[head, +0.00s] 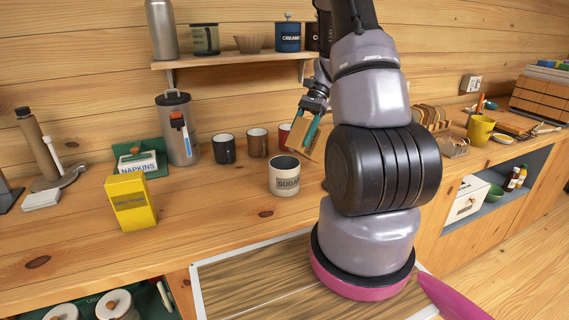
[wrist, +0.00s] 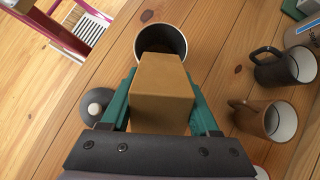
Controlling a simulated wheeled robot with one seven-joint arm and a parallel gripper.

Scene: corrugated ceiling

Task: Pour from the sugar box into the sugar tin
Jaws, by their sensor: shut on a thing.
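The sugar tin (head: 284,180) is a white open-topped can with a grey SUGAR label, upright on the counter in the middle of the head view. My gripper (head: 311,122) is shut on a plain tan box, the sugar box (head: 303,142), holding it tilted above and to the right of the tin. In the wrist view the sugar box (wrist: 162,88) sits between the green fingers, and its far end overlaps the near part of the tin's rim (wrist: 137,42). The tin's inside looks dark. No pouring sugar can be made out.
Dark (head: 224,149), brown (head: 257,142) and red (head: 284,135) mugs stand behind the tin. A yellow box (head: 131,201) stands left, with clear counter between. A round lid-like disc with a pale knob (wrist: 96,107) lies near the tin. A shelf (head: 230,59) hangs above.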

